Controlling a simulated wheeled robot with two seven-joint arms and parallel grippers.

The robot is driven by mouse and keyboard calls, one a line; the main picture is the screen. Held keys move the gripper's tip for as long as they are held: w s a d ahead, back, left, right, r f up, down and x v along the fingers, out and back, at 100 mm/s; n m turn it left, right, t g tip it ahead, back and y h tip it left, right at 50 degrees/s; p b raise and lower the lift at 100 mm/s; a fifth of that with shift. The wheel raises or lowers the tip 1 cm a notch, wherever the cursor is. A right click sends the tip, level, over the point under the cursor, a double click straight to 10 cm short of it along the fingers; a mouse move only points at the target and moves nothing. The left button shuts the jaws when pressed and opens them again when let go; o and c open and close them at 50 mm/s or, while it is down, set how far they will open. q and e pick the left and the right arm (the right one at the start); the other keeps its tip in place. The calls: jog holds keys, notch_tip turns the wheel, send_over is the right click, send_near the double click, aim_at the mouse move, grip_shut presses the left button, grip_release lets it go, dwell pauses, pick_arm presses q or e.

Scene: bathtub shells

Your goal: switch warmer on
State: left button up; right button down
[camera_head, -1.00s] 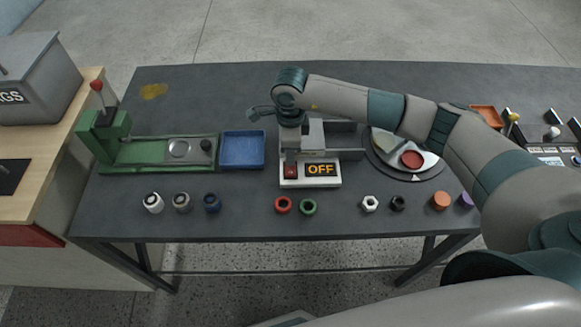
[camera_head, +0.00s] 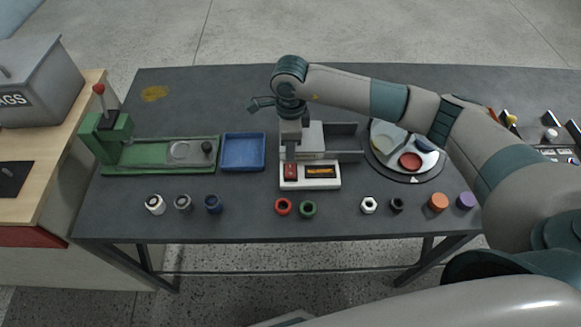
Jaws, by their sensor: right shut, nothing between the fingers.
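The warmer (camera_head: 331,185) is a white and grey unit in the middle of the table. Its front panel has a red switch (camera_head: 291,173) on the left and a dark display (camera_head: 320,170) on the right. The display shows a thin orange strip whose lettering I cannot read. My right gripper (camera_head: 291,156) is shut and empty. It points down just above and behind the red switch; I cannot tell whether it touches it. My left gripper is out of view.
A blue tray (camera_head: 243,166) and a green press (camera_head: 105,140) stand left of the warmer. A round dial plate (camera_head: 430,172) lies to the right. Several small rings, nuts and caps line the front, including a red ring (camera_head: 283,206) and green ring (camera_head: 308,209).

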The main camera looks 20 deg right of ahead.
jog(key=shift+r+p, duration=0.45)
jog(key=shift+r, duration=1.05)
